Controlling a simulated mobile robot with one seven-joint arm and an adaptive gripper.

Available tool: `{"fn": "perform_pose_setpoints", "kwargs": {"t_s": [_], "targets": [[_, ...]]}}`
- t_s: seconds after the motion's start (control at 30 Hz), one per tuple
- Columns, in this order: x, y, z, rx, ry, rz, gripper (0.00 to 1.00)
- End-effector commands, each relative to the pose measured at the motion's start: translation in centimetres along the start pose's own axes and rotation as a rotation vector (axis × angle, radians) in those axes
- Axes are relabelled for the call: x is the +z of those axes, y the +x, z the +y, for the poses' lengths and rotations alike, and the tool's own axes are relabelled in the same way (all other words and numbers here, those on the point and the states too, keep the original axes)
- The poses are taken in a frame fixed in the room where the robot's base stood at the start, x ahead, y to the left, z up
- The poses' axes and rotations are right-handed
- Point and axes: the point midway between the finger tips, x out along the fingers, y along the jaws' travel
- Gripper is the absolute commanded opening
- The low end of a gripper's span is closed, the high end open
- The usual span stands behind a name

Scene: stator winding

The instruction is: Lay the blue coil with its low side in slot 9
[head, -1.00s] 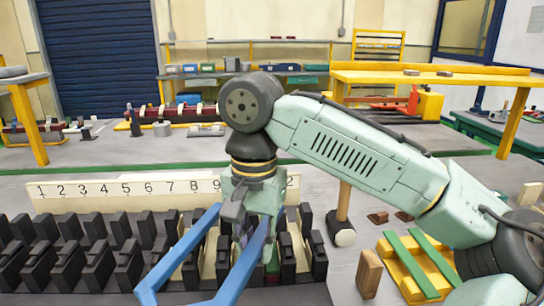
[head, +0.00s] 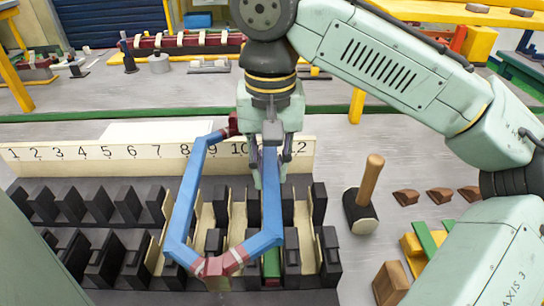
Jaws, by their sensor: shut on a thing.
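The blue coil (head: 188,194) is a six-sided loop with blue straight sides and dark red end parts, one of them at the near end (head: 222,264). My gripper (head: 268,165) is shut on the upper part of its right side. The coil hangs over the black stator teeth; its left side lies left of my gripper. I cannot tell whether either side is inside a slot.
Black teeth (head: 98,204) stand in two rows, with cream liners (head: 302,215) in some right-hand slots. A green and red piece (head: 271,265) shows below the coil's right side. A mallet (head: 362,205), brown wedges (head: 440,196) and a wooden block (head: 390,283) lie to the right.

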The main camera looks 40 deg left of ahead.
Motion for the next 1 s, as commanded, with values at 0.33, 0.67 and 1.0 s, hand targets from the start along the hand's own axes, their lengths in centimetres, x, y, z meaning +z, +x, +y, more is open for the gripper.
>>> {"fn": "perform_pose_setpoints", "kwargs": {"t_s": [0.33,0.67,1.0], "targets": [[0.0,3.7,0.0,0.001,0.002,0.002,0.00],[0.0,5.4,0.0,0.000,0.002,0.002,0.00],[0.0,5.3,0.0,0.000,0.002,0.002,0.00]]}}
